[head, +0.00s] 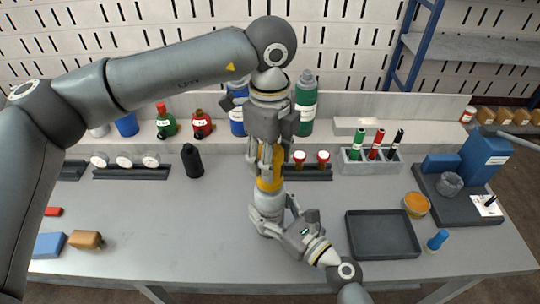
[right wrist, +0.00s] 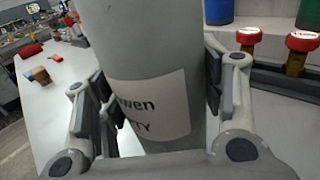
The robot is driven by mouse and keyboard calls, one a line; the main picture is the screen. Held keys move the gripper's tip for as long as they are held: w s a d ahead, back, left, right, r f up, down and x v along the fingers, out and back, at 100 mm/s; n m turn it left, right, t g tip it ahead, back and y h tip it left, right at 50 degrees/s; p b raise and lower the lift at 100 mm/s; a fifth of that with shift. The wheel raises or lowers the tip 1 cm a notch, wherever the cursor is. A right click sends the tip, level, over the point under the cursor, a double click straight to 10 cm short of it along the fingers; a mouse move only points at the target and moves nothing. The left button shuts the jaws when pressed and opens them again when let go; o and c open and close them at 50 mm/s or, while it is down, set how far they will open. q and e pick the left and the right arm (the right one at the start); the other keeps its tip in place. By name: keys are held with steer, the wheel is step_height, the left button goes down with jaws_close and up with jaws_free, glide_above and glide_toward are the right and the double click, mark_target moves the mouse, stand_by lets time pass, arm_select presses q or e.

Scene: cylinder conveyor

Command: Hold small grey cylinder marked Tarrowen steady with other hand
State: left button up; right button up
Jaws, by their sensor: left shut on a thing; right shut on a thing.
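The small grey cylinder (head: 267,203) stands upright on the table in the head view, partly hidden by my grippers. In the right wrist view the cylinder (right wrist: 150,60) fills the middle, with a white label whose visible letters end in "owen". My right gripper (head: 276,222) comes from the lower right and is shut around the cylinder's body, a finger on each side. A yellow-orange piece (head: 270,183) sits at the cylinder's top. My left gripper (head: 266,165) points down from above and is shut on this piece; its exact contact is partly hidden.
A dark empty tray (head: 382,235) lies to the right, with a blue-capped object (head: 437,240) beside it. A black bottle (head: 192,160) and a rack with white-capped items (head: 132,172) stand left. Several coloured bottles stand on the rear shelf. The front left-centre table is clear.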

arm_select(q)
steer(key=n, duration=0.6)
steer(key=o, duration=1.1)
steer(key=shift+o, duration=0.2)
steer(key=shift+r, duration=0.15)
steer(key=shift+r, duration=1.1)
steer(key=m, duration=0.4)
steer(key=shift+m, duration=1)
